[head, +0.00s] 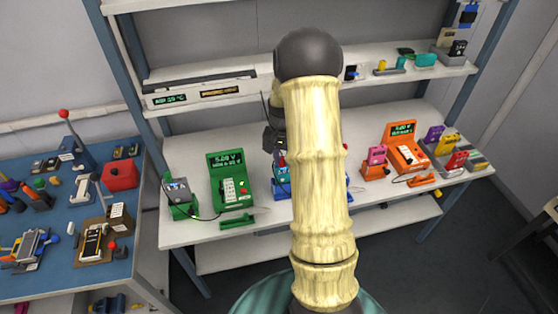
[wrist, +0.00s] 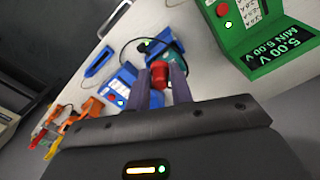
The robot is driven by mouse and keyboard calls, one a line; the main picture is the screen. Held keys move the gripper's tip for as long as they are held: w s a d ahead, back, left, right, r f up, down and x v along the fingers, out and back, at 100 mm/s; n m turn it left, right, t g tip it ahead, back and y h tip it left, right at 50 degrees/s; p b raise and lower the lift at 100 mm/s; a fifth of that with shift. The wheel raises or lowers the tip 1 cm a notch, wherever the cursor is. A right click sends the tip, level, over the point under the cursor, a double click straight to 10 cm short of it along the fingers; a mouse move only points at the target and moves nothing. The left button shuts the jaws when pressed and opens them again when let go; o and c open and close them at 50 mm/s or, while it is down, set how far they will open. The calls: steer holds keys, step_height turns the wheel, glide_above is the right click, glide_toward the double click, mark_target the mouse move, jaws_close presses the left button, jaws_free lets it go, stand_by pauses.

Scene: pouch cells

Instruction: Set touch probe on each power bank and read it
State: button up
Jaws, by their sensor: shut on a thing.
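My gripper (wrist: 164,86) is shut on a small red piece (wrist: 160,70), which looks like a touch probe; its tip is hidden. A dark cable curves close by. The blue tester (wrist: 124,84) is beside and beyond the fingers; in the head view my arm mostly hides it. The green tester (head: 231,180) stands left of my arm, its screen lit; the wrist view reads 5.00 V, MIN 5.00 V. A dark power bank (head: 177,190) stands in a green holder beside it. The orange tester (head: 405,150) is at right, with a pink power bank (head: 377,155) in an orange holder.
The white bench (head: 190,152) has bare strips along its front. A shelf (head: 385,73) with small items runs above it. A blue table (head: 60,218) crowded with tools and a red box (head: 120,176) stands at left. Coloured blocks (head: 446,146) sit at the bench's right end.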

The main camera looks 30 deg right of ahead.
steer(key=shift+w+d+p, duration=0.35)
steer(key=shift+w+d, duration=0.3)
steer(key=shift+d, duration=0.25)
steer(key=shift+w+d+p, duration=0.4)
steer(key=shift+w+d, duration=0.25)
steer(key=shift+d, duration=0.25)
steer(key=shift+w+d+p, duration=0.35)
steer(key=shift+w+d, duration=0.3)
steer(key=shift+d, duration=0.25)
steer(key=shift+g, duration=0.8)
steer(key=shift+w+f, duration=0.15)
steer(key=shift+f, duration=1.15)
steer(key=shift+w+f, duration=0.1)
steer(key=shift+f, duration=1.15)
steer(key=shift+s+f, duration=0.1)
steer(key=shift+f, duration=0.3)
step_height(320, 180, up, 6)
steer(key=p, duration=0.3)
steer(key=shift+w, duration=0.4)
